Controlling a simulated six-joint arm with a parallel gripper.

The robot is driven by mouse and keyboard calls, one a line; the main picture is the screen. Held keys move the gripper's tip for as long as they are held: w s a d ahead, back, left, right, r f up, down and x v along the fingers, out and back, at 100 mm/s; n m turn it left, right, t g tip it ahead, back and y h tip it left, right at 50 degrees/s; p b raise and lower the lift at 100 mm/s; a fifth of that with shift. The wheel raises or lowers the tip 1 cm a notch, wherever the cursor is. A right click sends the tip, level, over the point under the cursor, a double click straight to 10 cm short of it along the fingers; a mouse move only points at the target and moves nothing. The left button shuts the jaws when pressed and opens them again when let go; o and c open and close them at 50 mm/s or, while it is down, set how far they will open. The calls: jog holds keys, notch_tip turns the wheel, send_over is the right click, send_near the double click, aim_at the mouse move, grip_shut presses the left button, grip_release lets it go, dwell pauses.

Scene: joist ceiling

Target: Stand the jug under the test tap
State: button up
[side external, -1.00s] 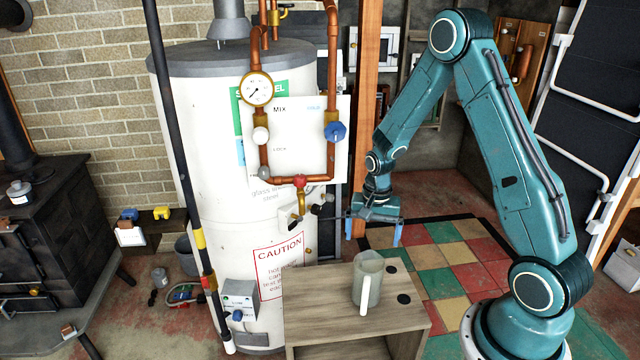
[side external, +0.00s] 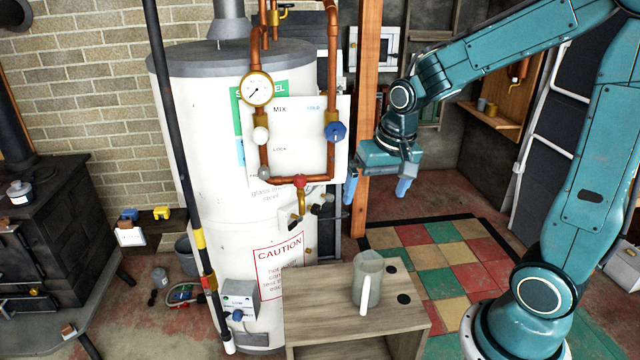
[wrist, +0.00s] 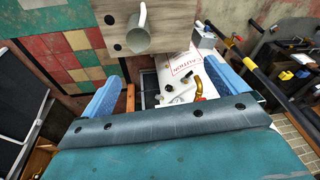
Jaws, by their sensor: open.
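The jug (side external: 368,279), grey and translucent with a pale handle, stands upright on the wooden box (side external: 325,300), towards its right side. In the wrist view the jug (wrist: 139,30) shows beyond my fingers. The test tap (side external: 299,205), brass with a red knob above it, hangs from the copper pipework in front of the white tank, behind and left of the jug. It also shows in the wrist view (wrist: 199,88). My gripper (side external: 378,192) is open and empty, with blue fingers pointing down, above and behind the jug and right of the tap.
Dark round marks (side external: 403,298) lie on the box top beside the jug. The white tank (side external: 225,160) stands behind the box, with a gauge (side external: 257,90) and blue valve (side external: 335,131) on its pipes. A wooden post (side external: 367,100) stands close behind my gripper. The box's left top is clear.

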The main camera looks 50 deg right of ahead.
jog(key=s+a+r+n+t, duration=0.1)
jog(key=s+a+r+n, duration=0.2)
jog(key=s, duration=0.3)
jog(key=s+a+r+n+t, duration=0.1)
jog(key=s+a+r+n, duration=0.2)
jog(key=s+r, duration=0.2)
jog(key=shift+s+a+r+t+y, duration=0.25)
jog(key=shift+s+r+t+y, duration=0.1)
jog(key=shift+s, duration=0.4)
jog(key=shift+o, duration=0.2)
jog(key=shift+s+a+n, duration=0.15)
jog(key=shift+s+n, duration=0.25)
jog(key=shift+s, duration=0.15)
jog(key=shift+w, duration=0.1)
